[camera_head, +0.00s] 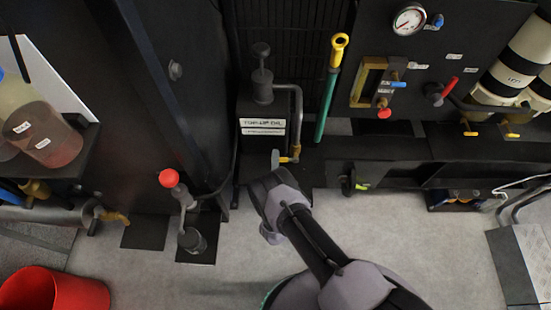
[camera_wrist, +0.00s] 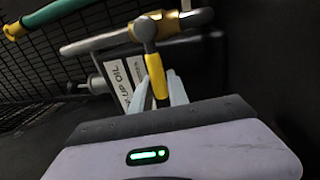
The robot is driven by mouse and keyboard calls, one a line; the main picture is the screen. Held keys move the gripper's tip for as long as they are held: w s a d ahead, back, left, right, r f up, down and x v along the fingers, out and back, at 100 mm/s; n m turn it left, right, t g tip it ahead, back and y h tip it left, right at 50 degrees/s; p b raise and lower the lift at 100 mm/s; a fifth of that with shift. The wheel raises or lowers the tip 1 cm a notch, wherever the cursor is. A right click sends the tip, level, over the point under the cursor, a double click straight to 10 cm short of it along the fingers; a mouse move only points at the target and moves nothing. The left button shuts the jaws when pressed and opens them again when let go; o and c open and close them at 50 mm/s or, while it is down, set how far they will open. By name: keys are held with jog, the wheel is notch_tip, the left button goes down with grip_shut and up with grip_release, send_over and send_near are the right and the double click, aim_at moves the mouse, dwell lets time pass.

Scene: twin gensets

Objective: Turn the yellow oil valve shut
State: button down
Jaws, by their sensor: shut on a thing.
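The yellow oil valve handle (camera_head: 286,159) sits low on the pipe at the right side of a dark box with white labels. In the wrist view the yellow lever (camera_wrist: 156,75) hangs from a brass valve body (camera_wrist: 149,29) and points toward me. My gripper (camera_wrist: 164,88) has its two pale fingers shut on the lever, one on each side. In the head view my gripper (camera_head: 274,176) reaches up to the valve from below; its fingertips are hard to make out there.
The dark box carries a label plate (camera_head: 263,127); part of it reads "OIL" in the wrist view. A green tube with a yellow top (camera_head: 332,80) stands to the right. A red-knobbed post (camera_head: 169,178) and a red bucket (camera_head: 55,291) are at the left. The floor at lower right is mostly clear.

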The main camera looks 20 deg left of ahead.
jog(key=c, duration=1.3)
grip_release()
jog(key=p+v, duration=0.2)
jog(key=v, duration=0.1)
jog(key=p+v, duration=0.1)
jog(key=v, duration=0.1)
jog(key=shift+s+r+p, duration=0.15)
jog(key=shift+s+p, duration=0.25)
jog(key=b+v, duration=0.1)
jog(key=v, duration=0.3)
jog(key=b+v, duration=0.1)
jog(key=v, duration=0.2)
jog(key=b+v, duration=0.2)
jog(key=v, duration=0.2)
jog(key=shift+s+d+f, duration=0.2)
jog(key=shift+s+f, duration=0.05)
jog(key=shift+f, duration=0.15)
